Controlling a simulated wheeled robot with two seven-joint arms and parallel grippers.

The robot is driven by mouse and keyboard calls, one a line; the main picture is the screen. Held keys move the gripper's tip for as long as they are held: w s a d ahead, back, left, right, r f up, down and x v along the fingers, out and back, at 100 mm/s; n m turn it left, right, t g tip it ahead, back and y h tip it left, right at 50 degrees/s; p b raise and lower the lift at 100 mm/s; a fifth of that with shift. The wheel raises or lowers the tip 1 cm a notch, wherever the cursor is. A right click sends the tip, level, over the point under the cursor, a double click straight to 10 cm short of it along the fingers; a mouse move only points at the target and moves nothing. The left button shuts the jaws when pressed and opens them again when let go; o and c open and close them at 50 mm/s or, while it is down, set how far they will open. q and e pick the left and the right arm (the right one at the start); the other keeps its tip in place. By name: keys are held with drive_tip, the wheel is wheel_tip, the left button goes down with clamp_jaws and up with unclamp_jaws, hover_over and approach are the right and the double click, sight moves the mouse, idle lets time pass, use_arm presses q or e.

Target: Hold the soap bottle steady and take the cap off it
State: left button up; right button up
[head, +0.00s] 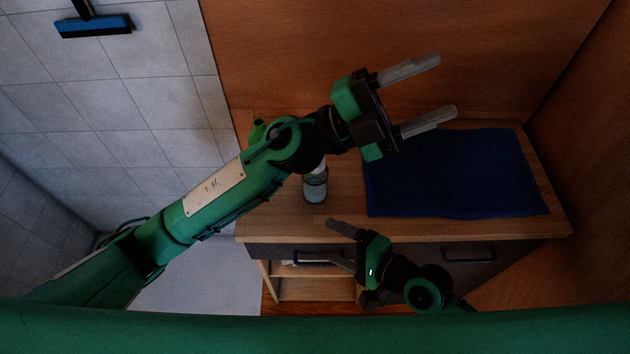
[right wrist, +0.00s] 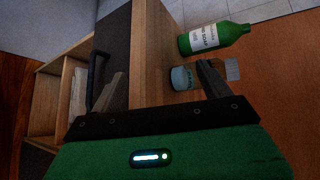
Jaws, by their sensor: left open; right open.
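The green bottle (right wrist: 213,38) has a white label that seems to read soap. It stands on the wooden counter; in the head view only its upper part (head: 257,131) shows behind my left arm. I cannot make out whether a cap is on it. My left gripper (head: 447,87) is open and empty, above the counter, right of both bottles. My right gripper (head: 315,240) is open and empty at the counter's front edge, nearest the clear bottle.
A dark blue mat (head: 450,175) covers the right part of the wooden counter (head: 345,205). Drawers with dark handles (head: 469,255) and an open shelf lie below its front edge. A wooden wall stands behind, a tiled wall with a blue squeegee (head: 93,26) at left.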

sight(314, 181)
use_arm(q)
drive_tip(key=s+d+f+m+g+y, duration=0.2)
drive_tip(key=s+f+m+g+y, duration=0.2)
drive_tip(key=f+m+g+y, duration=0.5)
drive_tip(key=w+a+f+t+y, duration=0.3)
drive_tip(key=w+a+y, duration=0.2)
drive_tip(key=w+a+f+t+y, duration=0.2)
drive_tip(key=w+a+y, duration=0.2)
drive_tip(key=a+y, duration=0.1)
drive_tip(key=w+a+f+t+y, duration=0.3)
drive_tip(key=w+a+y, duration=0.2)
drive_tip(key=shift+w+a+f+n+t, duration=0.3)
use_arm(e)
drive_tip(key=w+d+m+t, duration=0.1)
drive_tip(key=m+t, duration=0.1)
drive_tip(key=m, duration=0.4)
drive_tip(key=w+d+m+t, duration=0.1)
drive_tip(key=w+m, duration=0.1)
drive_tip(key=m, duration=0.4)
drive_tip(key=w+d+m+t, duration=0.1)
drive_tip(key=w+m+t, duration=0.1)
drive_tip(key=m, duration=0.3)
drive_tip(key=shift+w+f+m+t+h, duration=0.1)
drive_tip(key=shift+w+m+t+h, duration=0.05)
drive_tip(key=shift+m+t+h, duration=0.2)
drive_tip(key=x, duration=1.3)
drive_tip(key=shift+w+a, duration=0.25)
